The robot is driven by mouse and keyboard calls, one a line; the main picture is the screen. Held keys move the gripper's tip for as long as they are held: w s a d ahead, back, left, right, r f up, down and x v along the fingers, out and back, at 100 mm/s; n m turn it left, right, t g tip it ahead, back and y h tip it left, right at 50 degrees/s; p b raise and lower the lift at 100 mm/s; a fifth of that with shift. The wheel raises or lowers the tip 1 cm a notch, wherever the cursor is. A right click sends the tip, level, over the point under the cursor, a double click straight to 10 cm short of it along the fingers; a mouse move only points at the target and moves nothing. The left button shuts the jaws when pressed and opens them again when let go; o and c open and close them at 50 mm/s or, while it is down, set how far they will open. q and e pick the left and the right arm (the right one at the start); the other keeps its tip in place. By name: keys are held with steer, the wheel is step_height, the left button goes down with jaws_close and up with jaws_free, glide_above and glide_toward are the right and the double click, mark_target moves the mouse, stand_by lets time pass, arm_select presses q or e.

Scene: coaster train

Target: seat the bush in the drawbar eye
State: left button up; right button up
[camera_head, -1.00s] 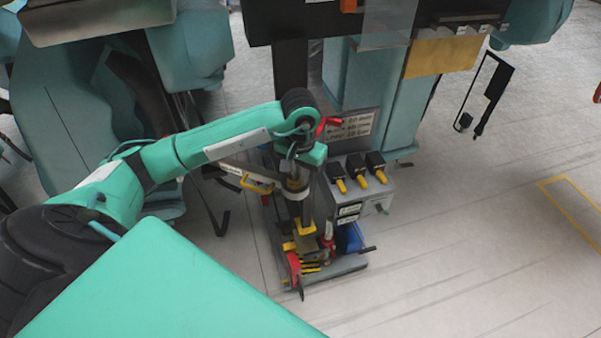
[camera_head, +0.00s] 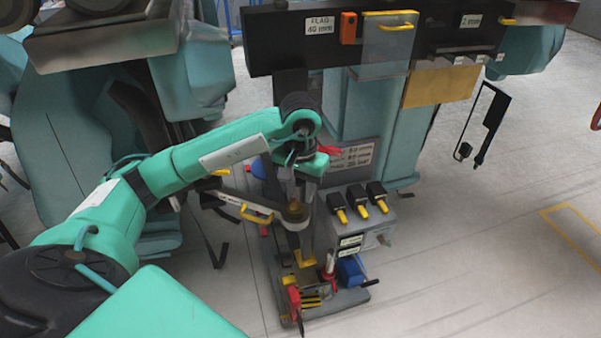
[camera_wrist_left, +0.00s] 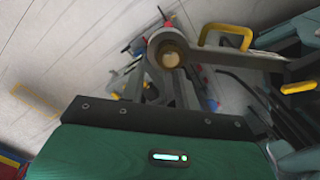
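The drawbar (camera_head: 233,204) is a grey bar with a yellow handle (camera_head: 257,216). Its round eye (camera_head: 296,221) is at the right end. The brass-brown bush (camera_head: 295,208) sits at the top of the eye. In the left wrist view the bush (camera_wrist_left: 171,58) shows as a gold disc inside the grey ring (camera_wrist_left: 163,40). I cannot tell how deep it sits. My left gripper (camera_head: 307,188) points down just above the eye. Its fingers look parted with nothing between them. My right gripper is not in view.
A grey box with black-and-yellow knobs (camera_head: 357,205) stands right of the eye. Below is a grey base (camera_head: 345,298) with red, yellow and blue parts. A dark beam (camera_head: 290,40) crosses above. The floor at right is clear.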

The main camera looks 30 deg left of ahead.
mark_target(301, 209)
arm_select(q)
step_height(301, 209, up, 7)
steer(key=b, duration=0.1)
stand_by(0.3)
steer(key=shift+f, duration=0.15)
stand_by(0.4)
